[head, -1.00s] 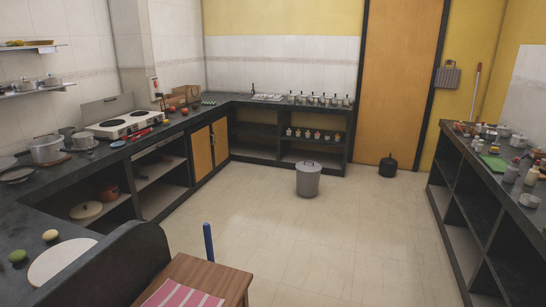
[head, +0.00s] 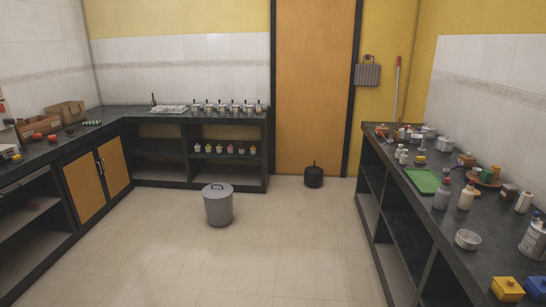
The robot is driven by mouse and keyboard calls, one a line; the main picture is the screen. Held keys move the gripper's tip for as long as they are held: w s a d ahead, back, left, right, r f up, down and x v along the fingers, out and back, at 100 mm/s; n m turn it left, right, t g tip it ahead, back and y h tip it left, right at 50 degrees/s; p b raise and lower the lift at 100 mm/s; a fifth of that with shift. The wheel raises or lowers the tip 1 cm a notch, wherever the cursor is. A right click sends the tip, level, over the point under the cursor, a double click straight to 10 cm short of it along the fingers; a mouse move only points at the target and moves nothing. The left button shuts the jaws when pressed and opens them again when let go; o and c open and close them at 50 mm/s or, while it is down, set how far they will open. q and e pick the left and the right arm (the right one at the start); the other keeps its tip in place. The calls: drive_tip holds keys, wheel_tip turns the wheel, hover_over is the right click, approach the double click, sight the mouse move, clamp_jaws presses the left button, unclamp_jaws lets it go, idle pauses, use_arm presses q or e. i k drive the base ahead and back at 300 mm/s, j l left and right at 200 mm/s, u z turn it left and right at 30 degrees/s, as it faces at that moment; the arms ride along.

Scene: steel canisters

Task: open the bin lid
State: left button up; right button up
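A grey cylindrical bin (head: 218,208) stands upright on the tiled floor, left of the picture's middle and in front of the back counter. Its lid (head: 217,189) sits on top, with a dark handle arching over it, and looks closed. Neither of my grippers shows in the head view.
The floor (head: 270,255) around the bin is clear. A dark counter with shelves (head: 140,184) runs along the left and back. A cluttered counter (head: 410,215) stands at the right. A small black pot-like container (head: 313,177) is on the floor by the door (head: 314,90).

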sight(218, 190)
drive_tip(key=i+l+z, duration=0.1)
drive_tip(key=i, duration=1.7)
drive_tip(key=i+u, duration=0.35)
drive_tip(key=i, duration=0.55)
drive_tip(key=i+l+u, duration=0.15)
drive_tip(key=i+u, duration=0.2)
drive_tip(key=i, duration=0.55)
